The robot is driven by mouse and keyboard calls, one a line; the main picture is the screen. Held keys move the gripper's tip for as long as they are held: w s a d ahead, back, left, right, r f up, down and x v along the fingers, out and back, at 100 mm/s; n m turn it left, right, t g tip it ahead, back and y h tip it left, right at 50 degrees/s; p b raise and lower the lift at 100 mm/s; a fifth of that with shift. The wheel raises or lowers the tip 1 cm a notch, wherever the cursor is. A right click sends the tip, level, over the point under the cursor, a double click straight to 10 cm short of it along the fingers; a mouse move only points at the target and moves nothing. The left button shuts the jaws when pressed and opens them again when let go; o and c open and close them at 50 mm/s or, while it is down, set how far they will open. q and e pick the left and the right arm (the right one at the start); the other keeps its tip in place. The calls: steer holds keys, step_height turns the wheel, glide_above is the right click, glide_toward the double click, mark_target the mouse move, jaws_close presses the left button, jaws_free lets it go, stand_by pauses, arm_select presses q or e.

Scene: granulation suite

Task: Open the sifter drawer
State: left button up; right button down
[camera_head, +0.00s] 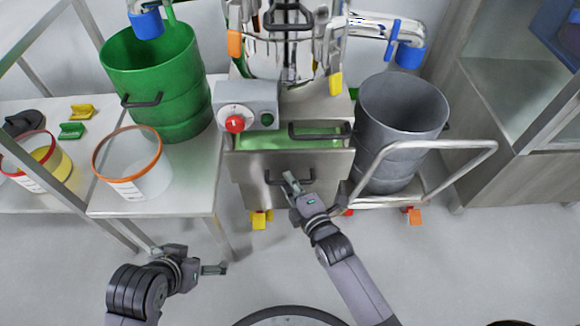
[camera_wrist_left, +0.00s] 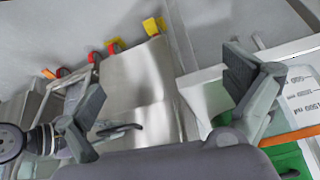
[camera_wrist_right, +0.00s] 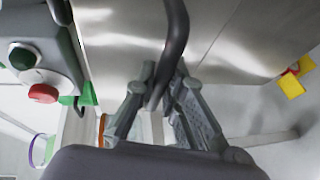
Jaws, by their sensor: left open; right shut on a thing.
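The sifter drawer is the metal front (camera_head: 262,165) low on the machine in the head view, with a dark bar handle (camera_head: 272,181). A green strip (camera_head: 290,143) shows just above its top edge. My right gripper (camera_head: 291,184) is shut on this handle. In the right wrist view the dark handle (camera_wrist_right: 176,35) runs down between my right fingers (camera_wrist_right: 158,100). My left gripper (camera_head: 203,264) is open and empty, low by the left table and apart from the drawer. In the left wrist view its fingers (camera_wrist_left: 165,100) are spread, with the drawer front (camera_wrist_left: 140,72) beyond.
A control box (camera_head: 230,97) with a red knob sits above the drawer. A green drum (camera_head: 165,80) and an orange-rimmed tub (camera_head: 140,180) stand on the left table (camera_head: 170,206). A grey drum (camera_head: 400,110) stands right, behind a cart rail (camera_head: 440,145). Floor before the drawer is clear.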

arm_select(q)
steer(key=s+a+r+g+p, duration=0.1)
steer(key=s+g+p, duration=0.1)
steer(key=s+p, duration=0.15)
step_height(320, 180, down, 18)
steer(key=s+g+p, duration=0.1)
steer(key=p, duration=0.3)
steer(key=shift+f+y, duration=0.15)
steer(key=shift+y, duration=0.15)
arm_select(e)
steer(key=s, duration=2.2)
steer(key=shift+s, duration=0.4)
arm_select(q)
steer(key=shift+s, duration=0.1)
arm_select(e)
steer(key=c, duration=1.7)
jaws_free()
steer(key=shift+o, duration=0.2)
